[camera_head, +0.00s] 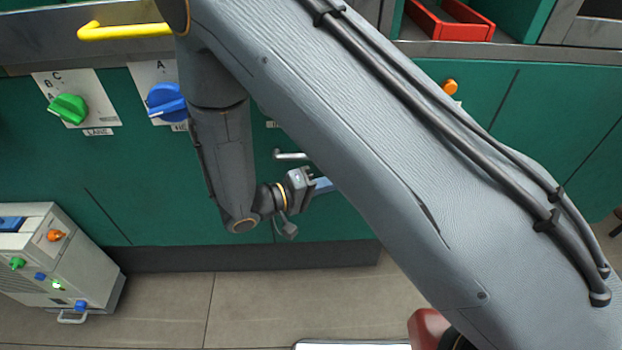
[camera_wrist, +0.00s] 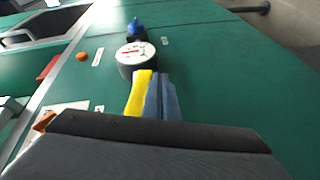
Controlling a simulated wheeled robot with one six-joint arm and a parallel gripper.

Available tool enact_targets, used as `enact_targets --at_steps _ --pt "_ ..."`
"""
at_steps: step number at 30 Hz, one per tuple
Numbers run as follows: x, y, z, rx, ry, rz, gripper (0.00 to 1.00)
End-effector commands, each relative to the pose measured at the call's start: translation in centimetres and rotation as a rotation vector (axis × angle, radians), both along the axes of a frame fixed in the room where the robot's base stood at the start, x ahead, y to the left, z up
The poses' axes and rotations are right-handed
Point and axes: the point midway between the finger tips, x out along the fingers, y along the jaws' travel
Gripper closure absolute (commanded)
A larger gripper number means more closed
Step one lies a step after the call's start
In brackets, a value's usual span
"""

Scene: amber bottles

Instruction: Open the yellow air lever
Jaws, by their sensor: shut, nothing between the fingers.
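In the wrist view a yellow lever (camera_wrist: 138,96) stands right beside the blue fingers of my gripper (camera_wrist: 162,96), on their left. I cannot tell whether they touch. The fingers are shut with nothing between them. A round white gauge (camera_wrist: 135,56) with a red mark is just beyond the lever's far end. In the head view my gripper (camera_head: 323,185) is in front of the green cabinet, partly hidden by my arm. This lever does not show there, and its lower end is hidden in the wrist view.
A blue knob (camera_wrist: 136,28) is beyond the gauge. An orange knob (camera_head: 450,87) is on the cabinet at right. A yellow bent bar (camera_head: 125,31), a green knob (camera_head: 68,109) and a blue knob (camera_head: 166,102) are at left. A grey box (camera_head: 60,260) stands on the floor.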

Motion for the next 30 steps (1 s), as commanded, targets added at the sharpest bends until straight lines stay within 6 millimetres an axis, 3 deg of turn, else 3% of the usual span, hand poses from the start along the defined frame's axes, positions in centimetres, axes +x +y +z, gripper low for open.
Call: enact_targets --at_steps 25,30 --pt "0.01 0.01 -0.01 0.0 0.0 0.0 1.0" --pt "0.04 0.1 -0.78 0.0 0.001 -0.001 1.0"
